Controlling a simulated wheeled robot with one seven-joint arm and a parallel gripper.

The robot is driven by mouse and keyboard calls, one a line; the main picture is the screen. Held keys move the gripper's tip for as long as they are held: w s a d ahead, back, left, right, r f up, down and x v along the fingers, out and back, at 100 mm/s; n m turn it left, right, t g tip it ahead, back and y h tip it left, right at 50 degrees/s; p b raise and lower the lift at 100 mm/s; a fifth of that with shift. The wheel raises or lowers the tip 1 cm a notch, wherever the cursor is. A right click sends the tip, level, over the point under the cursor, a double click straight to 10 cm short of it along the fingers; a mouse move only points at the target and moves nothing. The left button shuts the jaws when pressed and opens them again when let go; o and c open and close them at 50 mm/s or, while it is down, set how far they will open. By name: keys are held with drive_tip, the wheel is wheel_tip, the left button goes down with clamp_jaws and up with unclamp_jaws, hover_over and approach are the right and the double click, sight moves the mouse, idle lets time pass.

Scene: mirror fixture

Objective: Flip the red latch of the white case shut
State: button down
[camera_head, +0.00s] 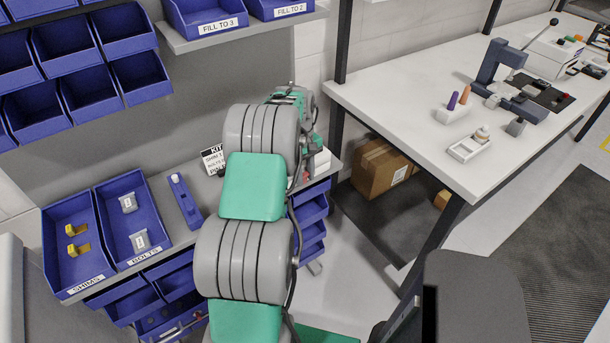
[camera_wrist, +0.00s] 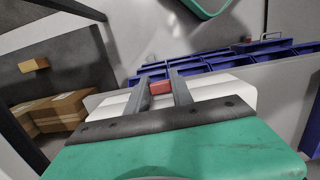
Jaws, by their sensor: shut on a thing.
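The white case (camera_wrist: 215,92) lies across the wrist view, just beyond my gripper's palm. Its red latch (camera_wrist: 161,88) shows as a small red block between the two grey fingers of my gripper (camera_wrist: 160,78). The fingers are shut on the latch. My palm hides the near part of the case, so I cannot tell the latch's exact angle. In the head view my own arm covers most of this place. Only a white edge of the case (camera_head: 322,162) shows to the right of my arm.
Blue bins (camera_wrist: 225,58) stand behind the case. A kit sign (camera_head: 213,160) is left of my arm. Shim and bolt trays (camera_head: 70,275) and a blue holder (camera_head: 185,203) lie further left. A white workbench (camera_head: 395,95) with a cardboard box (camera_head: 380,172) beneath is at right.

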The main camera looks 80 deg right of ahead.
drive_tip(key=c, duration=1.1)
unclamp_jaws()
drive_tip(key=r, duration=0.7)
drive_tip(key=shift+w+d+r+b, duration=0.25)
drive_tip(key=shift+w+r+b, duration=0.1)
drive_tip(key=shift+r+b, duration=0.05)
